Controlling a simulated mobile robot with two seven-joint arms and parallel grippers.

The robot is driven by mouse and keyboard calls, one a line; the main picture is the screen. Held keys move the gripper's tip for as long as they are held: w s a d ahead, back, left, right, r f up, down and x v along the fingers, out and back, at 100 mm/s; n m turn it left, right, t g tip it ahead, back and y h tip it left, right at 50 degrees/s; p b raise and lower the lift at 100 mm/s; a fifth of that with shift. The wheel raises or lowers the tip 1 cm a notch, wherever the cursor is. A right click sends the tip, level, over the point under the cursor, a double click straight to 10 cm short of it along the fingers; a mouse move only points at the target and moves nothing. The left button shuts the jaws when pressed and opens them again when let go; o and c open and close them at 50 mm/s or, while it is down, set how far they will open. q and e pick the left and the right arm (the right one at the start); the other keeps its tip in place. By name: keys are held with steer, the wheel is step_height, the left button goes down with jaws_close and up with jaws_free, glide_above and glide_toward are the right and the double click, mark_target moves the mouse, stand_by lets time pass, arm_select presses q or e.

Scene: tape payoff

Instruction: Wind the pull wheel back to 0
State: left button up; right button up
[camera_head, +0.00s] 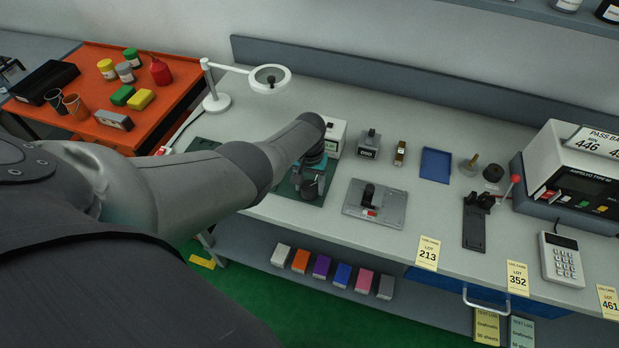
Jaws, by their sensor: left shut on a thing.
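My left arm reaches in from the left and bends down over a dark green mat (322,197) on the bench. My left gripper (312,170) points down at its end and is shut on a small dark part, which I take to be the pull wheel; wrist and forearm hide most of the hold. A dark round piece (309,188) stands at the front of the mat, just below the gripper. A white box (336,134) stands right behind the wrist. The wheel's scale and its 0 mark cannot be read. My right gripper is not in view.
Right of the mat is a grey plate with a black upright (374,204). Behind it stand a grey block (369,146) and a blue tray (435,165). A lamp (270,78) rises at the back left. A black lever fixture (475,222) and a tester (575,180) stand right.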

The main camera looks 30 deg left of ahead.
arm_select(q)
steer(key=n, duration=0.3)
steer(key=shift+n, duration=0.4)
steer(key=shift+n+p, duration=0.3)
steer(key=shift+n, duration=1.4)
steer(key=o, duration=1.4)
steer(key=shift+c, duration=0.2)
steer(key=shift+r, duration=0.1)
